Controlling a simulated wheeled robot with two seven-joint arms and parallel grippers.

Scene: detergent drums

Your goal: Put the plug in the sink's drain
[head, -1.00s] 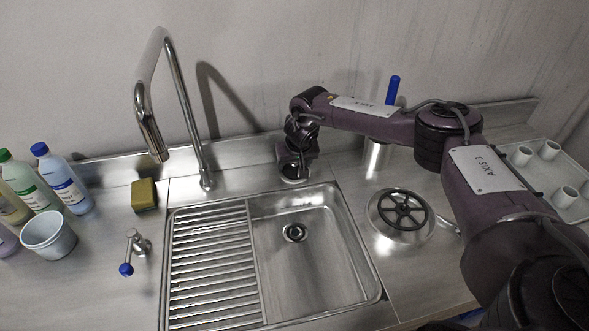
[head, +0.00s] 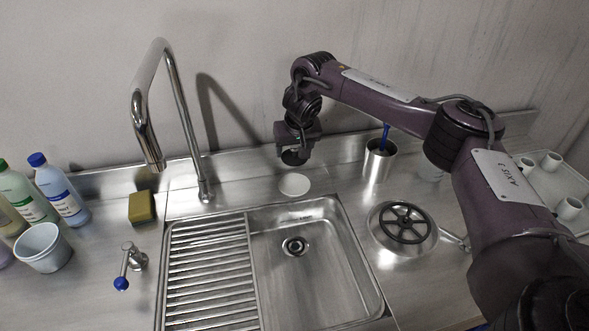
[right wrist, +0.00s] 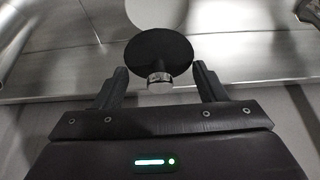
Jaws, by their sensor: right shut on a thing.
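The plug, a black disc with a short metal knob, shows in the right wrist view (right wrist: 158,52) between the fingers of my right gripper (right wrist: 160,82). In the head view the right gripper (head: 293,151) is shut on the plug (head: 293,159) and holds it above the counter behind the sink. The sink's basin (head: 325,275) is to the front, with its round drain (head: 294,246) open and uncovered. My left gripper is not in view.
A white round disc (head: 295,185) lies on the counter below the plug. A tall faucet (head: 180,110) and ribbed drainboard (head: 210,270) are at left. A steel cup (head: 378,165) with a blue-handled item and a round lid-like thing (head: 403,224) are at right.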

